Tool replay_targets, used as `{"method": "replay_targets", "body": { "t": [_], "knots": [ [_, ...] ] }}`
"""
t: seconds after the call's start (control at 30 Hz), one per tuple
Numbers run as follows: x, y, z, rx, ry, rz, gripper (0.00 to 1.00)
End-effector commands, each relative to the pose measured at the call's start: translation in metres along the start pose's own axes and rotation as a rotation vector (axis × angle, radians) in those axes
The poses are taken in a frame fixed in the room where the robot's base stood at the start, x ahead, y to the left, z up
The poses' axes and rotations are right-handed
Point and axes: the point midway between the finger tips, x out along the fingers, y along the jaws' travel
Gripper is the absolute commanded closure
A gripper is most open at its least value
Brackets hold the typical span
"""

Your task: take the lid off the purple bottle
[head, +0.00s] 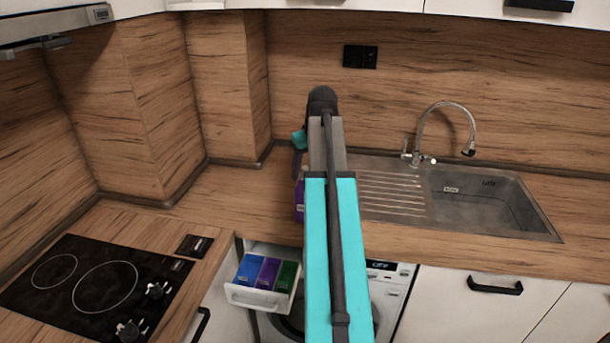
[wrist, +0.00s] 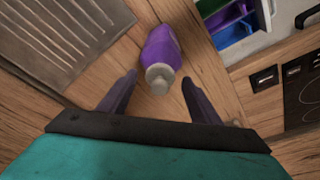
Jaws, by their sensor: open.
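The purple bottle (wrist: 162,46) stands on the wooden counter in the wrist view, with its pale grey lid (wrist: 159,77) toward me. In the head view only a strip of the bottle (head: 299,203) shows, as my arm hides the rest. My gripper (wrist: 160,82) is open, with one dark finger on each side of the lid and clear gaps between. I cannot tell whether the fingertips are level with the lid. In the head view the fingers are mostly hidden behind my arm.
A metal sink (head: 480,203) with a ribbed drainboard (head: 385,190) and tap lies right of the bottle. An open drawer (head: 258,299) holds blue, purple and green compartments below the counter edge. A black hob (head: 85,285) is at the left. Free counter (head: 225,195) lies left of the bottle.

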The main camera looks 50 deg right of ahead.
Motion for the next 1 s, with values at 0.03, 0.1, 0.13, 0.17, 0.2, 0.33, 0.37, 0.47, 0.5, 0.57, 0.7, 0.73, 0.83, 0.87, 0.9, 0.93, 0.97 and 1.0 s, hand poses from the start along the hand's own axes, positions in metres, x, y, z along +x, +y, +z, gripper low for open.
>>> {"method": "replay_targets", "body": {
  "t": [0.03, 0.1, 0.13, 0.17, 0.2, 0.33, 0.37, 0.47, 0.5, 0.57, 0.7, 0.73, 0.83, 0.87, 0.9, 0.93, 0.97, 1.0],
  "knots": [
    [-0.0001, 0.0002, 0.0001, 0.000, 0.000, 0.000, 0.43],
    [-0.0002, 0.0002, 0.0001, 0.000, 0.000, 0.000, 0.43],
    [-0.0002, 0.0003, 0.0001, 0.000, 0.000, 0.000, 0.43],
    [-0.0002, 0.0003, 0.0001, 0.000, 0.000, 0.000, 0.46],
    [-0.0003, 0.0003, 0.0001, 0.000, 0.000, 0.000, 0.53],
    [-0.0003, 0.0005, 0.0002, 0.001, 0.000, 0.000, 0.75],
    [-0.0003, 0.0005, 0.0002, 0.001, 0.000, 0.000, 0.80],
    [-0.0003, 0.0006, 0.0002, 0.001, 0.000, 0.000, 0.86],
    [-0.0004, 0.0006, 0.0002, 0.001, 0.000, 0.000, 0.86],
    [-0.0004, 0.0007, 0.0002, 0.001, 0.000, 0.001, 0.86],
    [-0.0005, 0.0008, 0.0002, 0.001, 0.000, 0.001, 0.86],
    [-0.0005, 0.0008, 0.0002, 0.001, 0.000, 0.001, 0.86],
    [-0.0011, 0.0010, -0.0001, 0.001, 0.001, 0.001, 0.86],
    [-0.0015, 0.0010, -0.0003, 0.001, 0.001, 0.001, 0.86],
    [-0.0022, 0.0011, -0.0005, 0.001, 0.001, 0.001, 0.86],
    [-0.0029, 0.0011, -0.0008, 0.001, 0.001, 0.001, 0.86],
    [-0.0039, 0.0012, -0.0012, 0.001, 0.001, 0.001, 0.86],
    [-0.0054, 0.0013, -0.0018, 0.001, 0.002, 0.001, 0.86]
  ]
}}
